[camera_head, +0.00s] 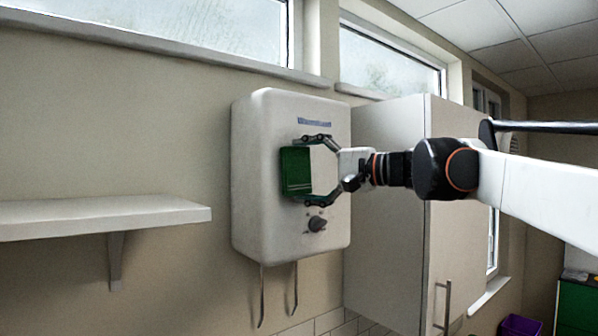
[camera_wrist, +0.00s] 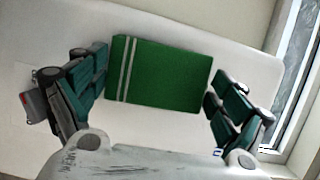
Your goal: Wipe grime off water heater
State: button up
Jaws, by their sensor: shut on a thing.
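The water heater (camera_head: 258,225) is a white rounded box on the wall in the head view, with a blue label strip near its top and a dark knob low on its front. My gripper (camera_head: 303,170) is in front of the heater, shut on a green cloth (camera_head: 296,160) with pale stripes. The cloth is flat against or very near the heater's front; I cannot tell which. In the wrist view the cloth (camera_wrist: 165,75) lies between the two fingers, with the white heater front (camera_wrist: 200,38) behind it. I see no clear grime; the cloth and fingers hide part of the front.
A white cabinet (camera_head: 390,240) stands close at the heater's right. A wall shelf (camera_head: 100,215) is at the left. Two pipes (camera_head: 262,295) hang below the heater. Windows (camera_head: 390,58) are above. A purple bin (camera_head: 520,326) is at the lower right.

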jog(key=shift+w+a, duration=0.1)
jog(key=shift+w, duration=0.05)
jog(key=shift+w+d+p, duration=0.2)
jog(key=shift+w+d, duration=0.3)
jog(key=shift+d, duration=0.35)
jog(key=shift+w+d+p, duration=0.2)
jog(key=shift+w+d, duration=0.3)
jog(key=shift+d, duration=0.35)
jog(key=shift+w, duration=0.15)
jog(key=shift+s+a, duration=0.55)
jog(key=shift+a, duration=0.3)
jog(key=shift+s+a, duration=0.55)
jog(key=shift+a, duration=0.3)
jog(key=shift+s+d, duration=0.1)
jog(key=shift+s, duration=0.05)
